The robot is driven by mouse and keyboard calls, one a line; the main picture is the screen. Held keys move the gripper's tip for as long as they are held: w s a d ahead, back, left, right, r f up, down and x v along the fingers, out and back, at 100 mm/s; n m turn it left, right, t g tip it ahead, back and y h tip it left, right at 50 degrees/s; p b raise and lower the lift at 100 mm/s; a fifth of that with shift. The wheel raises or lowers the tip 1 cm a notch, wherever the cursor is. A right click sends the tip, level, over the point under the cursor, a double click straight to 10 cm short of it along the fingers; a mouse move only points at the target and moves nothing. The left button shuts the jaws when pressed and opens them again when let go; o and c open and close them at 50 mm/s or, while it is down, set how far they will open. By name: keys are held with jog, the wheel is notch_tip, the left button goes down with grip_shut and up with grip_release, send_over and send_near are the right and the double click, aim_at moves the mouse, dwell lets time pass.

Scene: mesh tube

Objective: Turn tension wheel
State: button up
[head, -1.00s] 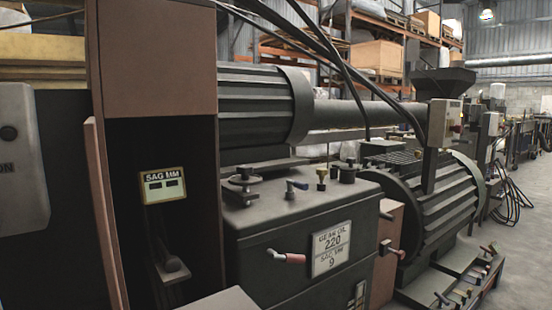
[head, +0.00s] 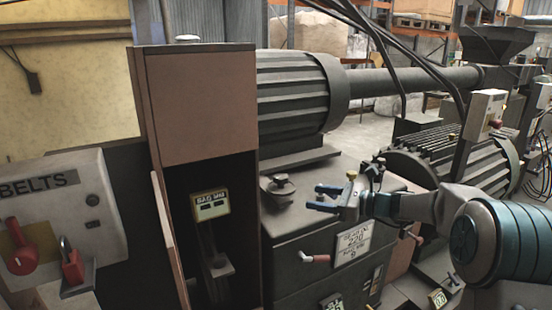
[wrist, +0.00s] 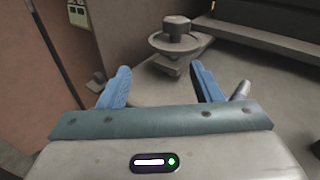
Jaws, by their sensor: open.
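A small dark round wheel with a raised hub, which looks like the tension wheel (head: 278,186), sits on top of the grey machine cabinet beside the brown housing. In the wrist view the wheel (wrist: 175,44) lies ahead of my fingers, a little right of centre. My gripper (head: 318,198) has blue fingers, is open and empty, and is just right of the wheel, apart from it. In the wrist view my gripper (wrist: 160,86) shows both fingers spread, with the cabinet top between them. The SAG MM display (head: 212,204) is inside the brown housing; its digits are too small to read.
A red-handled lever (head: 315,258) and a GEAR OIL plate (head: 354,243) are on the cabinet front. The brown housing (head: 200,105) stands left of the wheel. A ribbed motor (head: 295,95) is behind. A BELTS box (head: 60,215) with a red knob and red padlock is at left.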

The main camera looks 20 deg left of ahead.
aim_at(275, 176)
jog(key=shift+m+t+y, duration=0.4)
jog(key=shift+m+y, duration=0.1)
jog(key=shift+m, duration=0.2)
jog(key=w+a, duration=0.1)
jog(key=a, duration=0.3)
jog(key=w+a+r, duration=0.1)
jog(key=a, duration=0.4)
jog(key=w+a+r, duration=0.1)
jog(key=a, duration=0.4)
jog(key=shift+w+a+r+p, duration=0.1)
jog(key=shift+w+a+p, duration=0.1)
jog(key=shift+w+p, duration=0.2)
jog(key=shift+c, duration=0.3)
jog(key=c, duration=0.9)
